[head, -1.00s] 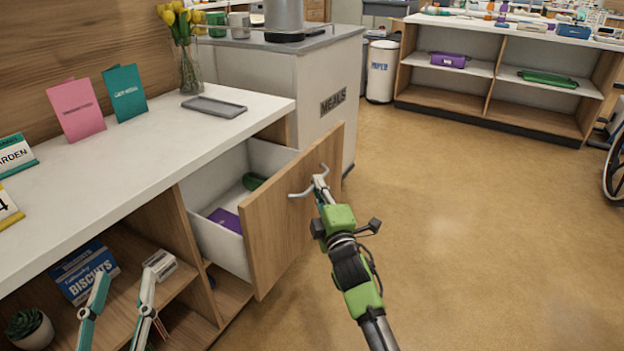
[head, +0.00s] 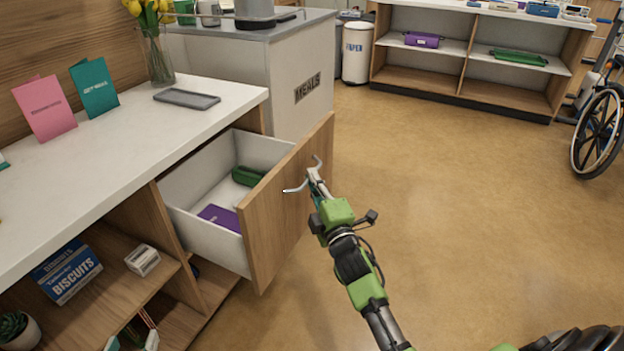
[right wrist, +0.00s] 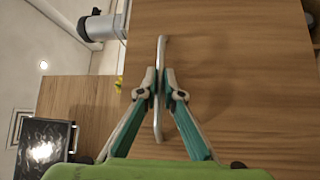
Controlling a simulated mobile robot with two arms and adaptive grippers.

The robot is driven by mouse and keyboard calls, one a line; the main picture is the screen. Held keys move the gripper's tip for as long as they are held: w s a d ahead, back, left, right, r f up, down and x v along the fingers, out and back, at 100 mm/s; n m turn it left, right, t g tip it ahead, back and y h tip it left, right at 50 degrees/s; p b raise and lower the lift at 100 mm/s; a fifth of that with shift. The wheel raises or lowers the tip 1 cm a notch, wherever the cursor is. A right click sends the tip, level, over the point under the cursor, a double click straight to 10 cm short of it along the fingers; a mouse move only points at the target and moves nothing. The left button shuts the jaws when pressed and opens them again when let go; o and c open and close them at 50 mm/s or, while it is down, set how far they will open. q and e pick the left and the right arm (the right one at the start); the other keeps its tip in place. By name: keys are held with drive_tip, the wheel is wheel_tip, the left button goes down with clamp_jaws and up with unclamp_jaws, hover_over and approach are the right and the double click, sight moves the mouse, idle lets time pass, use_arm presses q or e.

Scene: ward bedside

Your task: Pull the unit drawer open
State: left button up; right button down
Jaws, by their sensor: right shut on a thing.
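The unit drawer (head: 275,215) stands well out from the wooden unit, its inside showing. A purple item (head: 219,217) and a green case (head: 247,176) lie in it. Its pale bar handle (head: 296,189) is on the wooden front. My right gripper (head: 316,180) is shut on the handle; in the right wrist view the two fingers (right wrist: 160,80) close around the middle of the bar handle (right wrist: 161,50). My left gripper (head: 132,341) shows only its fingertips at the lower left edge, apart and empty, in front of the lower shelves.
The white counter (head: 100,160) above the drawer holds a grey tray (head: 187,98), cards and a tulip vase. The MEALS cabinet (head: 300,75) stands just behind the drawer. Open floor (head: 450,180) lies to the right, with a wheelchair (head: 598,130) at the far right.

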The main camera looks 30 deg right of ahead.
drive_tip(key=c, duration=2.2)
unclamp_jaws()
drive_tip(key=s, duration=0.4)
drive_tip(key=s+a+f, duration=0.1)
drive_tip(key=s, duration=0.6)
drive_tip(key=shift+s+a+f, duration=0.25)
drive_tip(key=shift+s+f, duration=0.05)
drive_tip(key=shift+s, duration=0.1)
